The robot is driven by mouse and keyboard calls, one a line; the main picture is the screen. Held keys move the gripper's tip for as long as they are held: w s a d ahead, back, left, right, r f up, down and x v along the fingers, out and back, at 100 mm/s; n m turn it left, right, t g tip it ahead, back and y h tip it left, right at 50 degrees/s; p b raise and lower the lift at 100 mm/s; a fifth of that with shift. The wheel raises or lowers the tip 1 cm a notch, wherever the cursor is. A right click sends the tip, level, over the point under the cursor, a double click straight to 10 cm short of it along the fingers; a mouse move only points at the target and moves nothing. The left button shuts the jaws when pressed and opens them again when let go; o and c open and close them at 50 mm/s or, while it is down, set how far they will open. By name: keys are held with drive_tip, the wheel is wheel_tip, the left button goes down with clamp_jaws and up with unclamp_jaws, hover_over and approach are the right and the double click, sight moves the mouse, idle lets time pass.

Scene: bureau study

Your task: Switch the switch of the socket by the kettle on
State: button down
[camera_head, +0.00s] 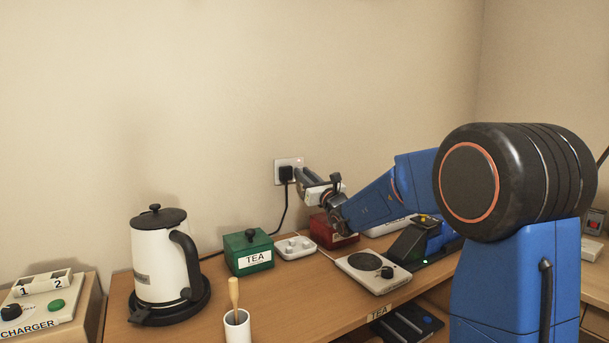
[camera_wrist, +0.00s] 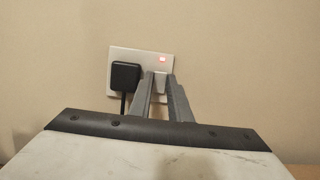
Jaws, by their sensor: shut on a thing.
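The socket (camera_head: 281,164) is a white plate on the wall above the desk, with a black plug (camera_head: 286,174) in it. In the wrist view the socket plate (camera_wrist: 120,57) has the plug (camera_wrist: 125,76) on its left half. A small red light (camera_wrist: 162,59) glows at its upper right. The switch (camera_wrist: 160,80) is a pale rocker below the light. My gripper (camera_wrist: 162,76) has its two grey fingertips on either side of the switch, shut on it; the exact contact is partly hidden. In the head view my gripper (camera_head: 298,174) reaches the socket's right side. The white kettle (camera_head: 154,262) stands upright on its black base at left.
A green tea box (camera_head: 247,255), a white knobbed plate (camera_head: 295,247) and a red box (camera_head: 333,236) stand below the socket. A hotplate (camera_head: 372,270) and a cup with a wooden handle (camera_head: 237,326) are nearer. The plug's black cord (camera_head: 285,210) hangs along the wall.

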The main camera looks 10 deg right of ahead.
idle(0.3)
drive_tip(key=c, duration=1.9)
unclamp_jaws()
drive_tip(key=shift+s, duration=0.1)
drive_tip(key=v, duration=1.7)
drive_tip(key=shift+s+f, duration=0.1)
drive_tip(key=shift+f, duration=0.05)
